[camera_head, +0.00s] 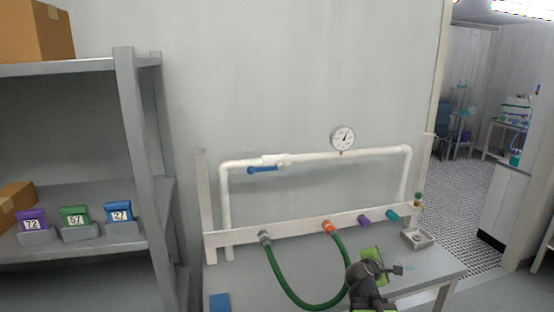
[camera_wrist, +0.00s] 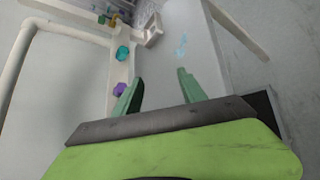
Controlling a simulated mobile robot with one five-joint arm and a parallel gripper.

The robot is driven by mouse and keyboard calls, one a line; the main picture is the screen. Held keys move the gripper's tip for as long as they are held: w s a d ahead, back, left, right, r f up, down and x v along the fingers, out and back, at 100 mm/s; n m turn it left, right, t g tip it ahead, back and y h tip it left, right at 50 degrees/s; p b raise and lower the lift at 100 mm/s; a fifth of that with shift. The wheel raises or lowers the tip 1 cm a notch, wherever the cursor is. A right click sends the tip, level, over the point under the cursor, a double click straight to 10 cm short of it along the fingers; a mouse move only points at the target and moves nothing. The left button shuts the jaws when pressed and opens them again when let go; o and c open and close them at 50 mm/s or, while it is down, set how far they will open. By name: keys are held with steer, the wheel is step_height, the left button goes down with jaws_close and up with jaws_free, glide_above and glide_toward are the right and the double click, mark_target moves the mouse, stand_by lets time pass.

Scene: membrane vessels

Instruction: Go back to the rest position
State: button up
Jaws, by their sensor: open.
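My gripper (camera_head: 396,269) is at the lower right in the head view, above the grey bench (camera_head: 440,262) and to the right of the green hose. In the wrist view my gripper (camera_wrist: 158,92) shows two green fingers standing apart with nothing between them. The purple port (camera_wrist: 119,89) and the teal port (camera_wrist: 123,53) lie beyond and to the left of the fingers in that view. No finger is seen touching anything.
A green hose (camera_head: 293,300) loops from a grey port to the orange port (camera_head: 328,226). A white pipe with a blue-handled valve (camera_head: 264,169) and a gauge (camera_head: 342,137) stands behind. A small tray (camera_head: 416,239) sits at right. Shelves (camera_head: 145,160) are left; a doorway opens right.

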steer(key=s+a+f+m+g+y, duration=0.8)
steer(key=s+a+f+m+g, duration=0.2)
steer(key=s+a+f+m, duration=0.3)
steer(key=s+a+m, duration=0.3)
steer(key=a+m, duration=0.1)
steer(key=a, duration=0.1)
steer(key=shift+s+m, duration=0.3)
